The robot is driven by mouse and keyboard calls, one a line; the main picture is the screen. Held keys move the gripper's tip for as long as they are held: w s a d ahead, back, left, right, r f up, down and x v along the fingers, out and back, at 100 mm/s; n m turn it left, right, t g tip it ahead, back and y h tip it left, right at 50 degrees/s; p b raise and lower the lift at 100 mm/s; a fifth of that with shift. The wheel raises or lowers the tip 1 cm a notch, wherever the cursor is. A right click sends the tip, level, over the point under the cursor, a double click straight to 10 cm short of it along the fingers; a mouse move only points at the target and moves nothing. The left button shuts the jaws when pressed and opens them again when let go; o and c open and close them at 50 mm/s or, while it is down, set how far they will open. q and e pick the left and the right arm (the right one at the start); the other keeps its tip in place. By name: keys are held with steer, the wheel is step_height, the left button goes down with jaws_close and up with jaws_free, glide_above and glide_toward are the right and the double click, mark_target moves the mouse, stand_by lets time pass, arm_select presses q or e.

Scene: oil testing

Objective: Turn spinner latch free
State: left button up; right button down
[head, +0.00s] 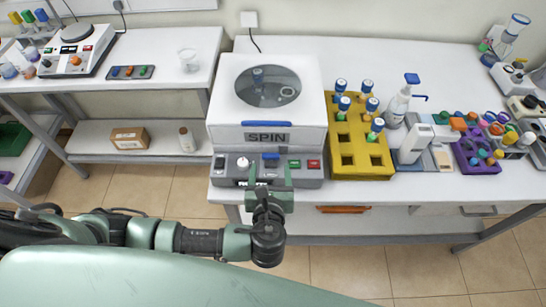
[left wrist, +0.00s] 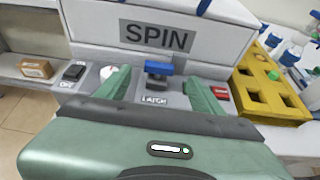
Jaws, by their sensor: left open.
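The spinner (head: 267,105) is a white box marked SPIN with a round window in its closed lid, standing on the bench. Its latch is a blue-handled knob (left wrist: 158,68) on the grey front panel, above the word LATCH; the blue handle lies roughly level. It also shows in the head view just beyond my gripper. My left gripper (head: 268,178) is in front of the panel, open. In the left wrist view, its two green fingers (left wrist: 160,85) stand on either side of the latch, with visible gaps. My right gripper is not in view.
The panel also has a black switch (left wrist: 73,73), a white dial (left wrist: 108,72) and a red button (head: 314,164). A yellow rack (head: 374,162) with blue-capped tubes stands close on the right.

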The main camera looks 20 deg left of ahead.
mark_target(271, 157)
arm_select(q)
steer(key=p+x, duration=0.1)
steer(key=x, duration=0.4)
steer(key=shift+w, duration=0.15)
steer(key=shift+w+a+f, duration=0.15)
steer(key=shift+w+f, duration=0.05)
steer(key=shift+w, duration=0.1)
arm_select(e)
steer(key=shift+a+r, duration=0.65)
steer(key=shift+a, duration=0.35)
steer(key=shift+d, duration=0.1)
arm_select(q)
steer(key=c, duration=1.4)
steer(key=shift+o, duration=0.2)
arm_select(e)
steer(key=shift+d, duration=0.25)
